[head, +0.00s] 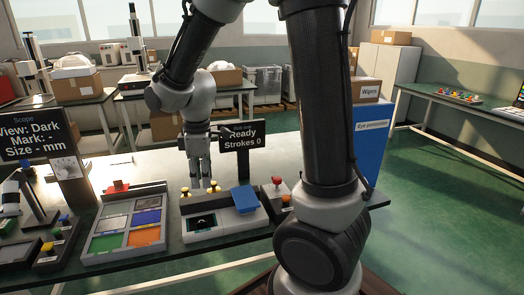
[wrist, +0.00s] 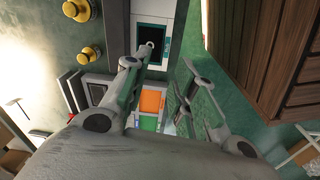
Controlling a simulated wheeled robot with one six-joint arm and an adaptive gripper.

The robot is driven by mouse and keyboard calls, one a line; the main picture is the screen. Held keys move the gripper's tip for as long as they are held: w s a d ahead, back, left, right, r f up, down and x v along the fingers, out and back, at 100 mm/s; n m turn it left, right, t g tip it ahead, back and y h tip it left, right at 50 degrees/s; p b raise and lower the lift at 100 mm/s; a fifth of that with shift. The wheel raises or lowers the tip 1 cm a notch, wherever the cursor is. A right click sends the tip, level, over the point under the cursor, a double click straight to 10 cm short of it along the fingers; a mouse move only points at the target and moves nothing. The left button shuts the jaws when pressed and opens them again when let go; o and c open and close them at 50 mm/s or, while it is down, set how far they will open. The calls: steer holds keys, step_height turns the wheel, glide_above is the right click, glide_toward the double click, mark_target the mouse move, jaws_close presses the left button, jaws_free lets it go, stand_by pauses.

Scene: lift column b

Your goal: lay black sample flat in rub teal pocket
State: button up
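The rub unit is a white box (head: 228,228) at the front of the bench in the head view, below a sign reading "Ready, Strokes 0". A dark rectangle (head: 203,221) shows in its left part; it also shows in the wrist view (wrist: 152,38), framed by white with teal beside it. I cannot tell whether this is the black sample or a dark recess. My gripper (head: 204,183) points down above the unit's left part, near two yellow knobs.
A tray of coloured swatches (head: 127,224) lies left of the unit. A blue block (head: 245,199) sits on the unit's right, beside a red knob (head: 277,181). The scope stand (head: 38,200) is at far left. Bench behind the gripper is mostly clear.

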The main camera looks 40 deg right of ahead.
steer(key=s+d+r+m+t, duration=0.1)
steer(key=s+d+r+m, duration=0.5)
steer(key=s, duration=0.2)
steer(key=s+d+r+m+t, duration=0.2)
steer(key=s+d+r+m, duration=0.4)
steer(key=s, duration=0.3)
steer(key=shift+s+r+t, duration=0.3)
steer(key=shift+r, duration=0.4)
